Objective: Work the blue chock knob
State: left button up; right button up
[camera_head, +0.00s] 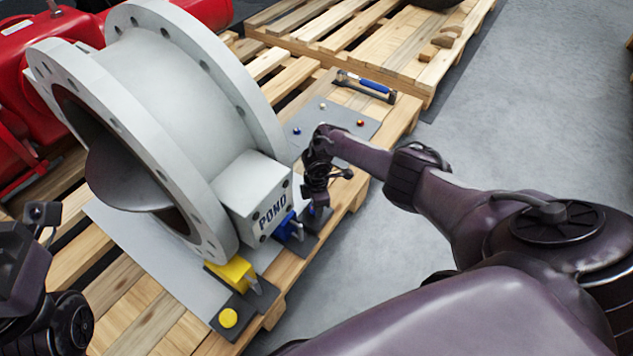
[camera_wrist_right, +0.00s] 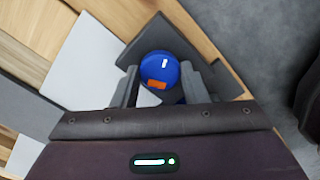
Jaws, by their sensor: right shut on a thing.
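The blue knob (camera_wrist_right: 160,68) shows in the right wrist view as a round cap with a white mark and an orange patch. The fingers of my right gripper (camera_wrist_right: 163,84) are on either side of it and shut on it. In the head view my right gripper (camera_head: 317,205) points down at the plate beside the blue chock (camera_head: 288,228) and hides the knob. The blue chock sits by the grey box marked POND (camera_head: 252,195) under the large valve (camera_head: 185,100). My left gripper (camera_head: 40,222) is at the left edge, far from the knob; its jaws cannot be made out.
A yellow chock (camera_head: 231,271) and yellow knob (camera_head: 228,318) stand nearer on the pallet (camera_head: 125,300). Grey floor (camera_head: 500,110) is clear at right.

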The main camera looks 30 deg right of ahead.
jog(key=shift+d+m+p, duration=0.1)
jog(key=shift+m+p, duration=0.45)
jog(key=shift+m, duration=1.05)
jog(key=o, duration=1)
